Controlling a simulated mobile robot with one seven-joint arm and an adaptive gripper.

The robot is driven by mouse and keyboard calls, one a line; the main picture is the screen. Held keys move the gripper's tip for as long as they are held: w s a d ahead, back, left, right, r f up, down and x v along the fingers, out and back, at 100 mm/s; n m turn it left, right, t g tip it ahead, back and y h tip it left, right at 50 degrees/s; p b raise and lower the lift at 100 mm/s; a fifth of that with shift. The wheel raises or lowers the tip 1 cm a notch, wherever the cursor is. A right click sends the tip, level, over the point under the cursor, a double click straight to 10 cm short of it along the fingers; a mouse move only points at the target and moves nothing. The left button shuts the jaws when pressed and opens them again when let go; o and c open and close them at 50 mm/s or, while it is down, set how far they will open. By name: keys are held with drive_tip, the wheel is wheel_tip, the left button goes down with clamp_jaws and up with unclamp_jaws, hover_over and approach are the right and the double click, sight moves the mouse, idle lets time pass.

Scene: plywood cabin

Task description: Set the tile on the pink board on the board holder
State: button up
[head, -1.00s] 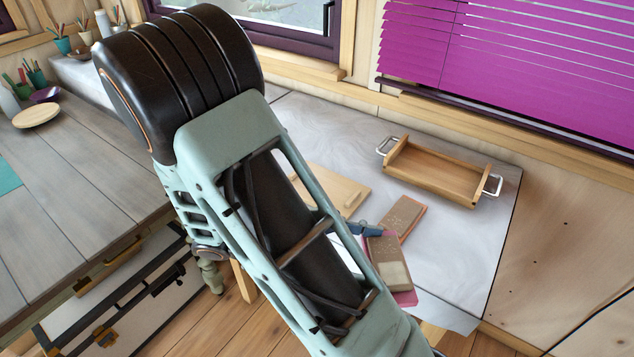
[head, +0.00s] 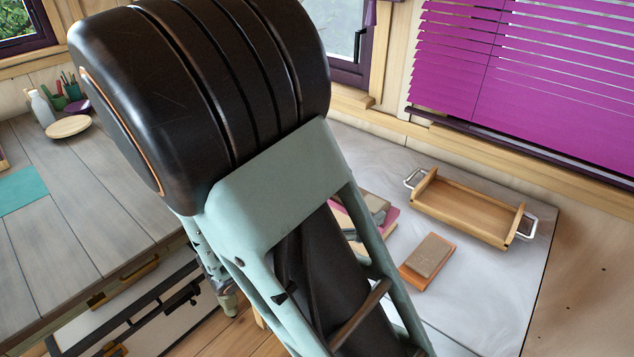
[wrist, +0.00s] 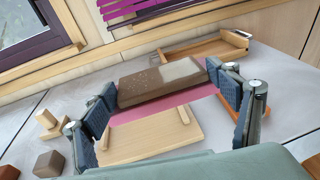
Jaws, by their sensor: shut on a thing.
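The brown tile (wrist: 160,78), speckled with a pale patch, lies flat on the pink board (wrist: 170,113) in the wrist view. The pale wooden board holder (wrist: 150,137), with a rail along each short side, is just in front of and apparently below the board. Part of the tile (head: 377,204) and a pink edge of the board (head: 391,217) show beside the arm.
A second brown tile (head: 430,254) lies on an orange board (head: 414,277) to the right. A wooden tray (head: 463,207) with metal handles stands behind, near the blind wall. Small blocks (wrist: 48,163) are at the wrist view's lower left.

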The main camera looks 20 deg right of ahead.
drive_tip(key=w, duration=0.1)
drive_tip(key=w+f, duration=0.1)
drive_tip(key=w, duration=0.1)
drive_tip(key=shift+w+d+f, duration=0.35)
drive_tip(key=shift+d+f, duration=0.05)
drive_tip(key=w+f, duration=0.2)
drive_tip(key=f, duration=0.1)
drive_tip(key=w+f, duration=0.2)
drive_tip(key=shift+d+b, duration=0.3)
drive_tip(key=shift+d, duration=0.05)
drive_tip(key=shift+w+f, duration=0.2)
drive_tip(key=shift+f, duration=1.6)
drive_tip(key=o, duration=1.3)
drive_tip(key=shift+f, duration=0.15)
drive_tip(key=shift+o, duration=0.2)
drive_tip(key=v, duration=1.2)
drive_tip(key=shift+r+b, duration=0.2)
drive_tip(key=shift+b, duration=0.15)
